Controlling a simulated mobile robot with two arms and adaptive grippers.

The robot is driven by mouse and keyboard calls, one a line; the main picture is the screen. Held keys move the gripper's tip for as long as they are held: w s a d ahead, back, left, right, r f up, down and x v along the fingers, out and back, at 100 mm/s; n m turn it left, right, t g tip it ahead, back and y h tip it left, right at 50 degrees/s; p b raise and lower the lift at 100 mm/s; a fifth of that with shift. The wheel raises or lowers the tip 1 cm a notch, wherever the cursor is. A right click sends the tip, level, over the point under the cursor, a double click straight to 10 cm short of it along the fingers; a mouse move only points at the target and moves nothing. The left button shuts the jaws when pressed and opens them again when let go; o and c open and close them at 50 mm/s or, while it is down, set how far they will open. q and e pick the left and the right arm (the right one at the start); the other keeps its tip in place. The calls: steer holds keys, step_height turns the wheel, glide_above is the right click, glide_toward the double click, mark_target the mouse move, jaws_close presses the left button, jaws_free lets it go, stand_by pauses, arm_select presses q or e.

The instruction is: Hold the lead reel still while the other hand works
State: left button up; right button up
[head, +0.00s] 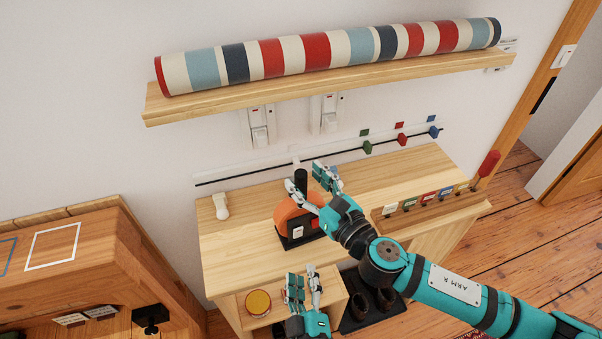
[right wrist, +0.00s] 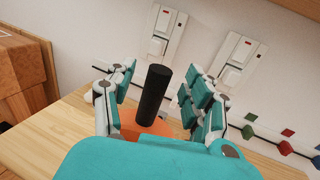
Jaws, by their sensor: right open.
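The lead reel (head: 289,216) is an orange drum on a black base, standing on the wooden bench top. A black upright post (head: 301,178) rises from it. My right gripper (head: 306,178) is open, with one finger on each side of the post. In the right wrist view the post (right wrist: 158,95) stands between the spread fingers with gaps on both sides, and the orange body shows only partly below it. My left gripper (head: 303,274) is lower down, in front of the bench, with its fingers apart and nothing visible between them.
A striped roll (head: 330,55) lies on the wall shelf (head: 330,88) above. A rail with coloured clips (head: 367,146) runs behind the bench (head: 245,250). A tagged rack (head: 430,206) lines its right front edge. A round yellow-topped tin (head: 258,302) stands below.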

steer(key=shift+x, duration=1.25)
steer(key=shift+c, duration=0.4)
jaws_close()
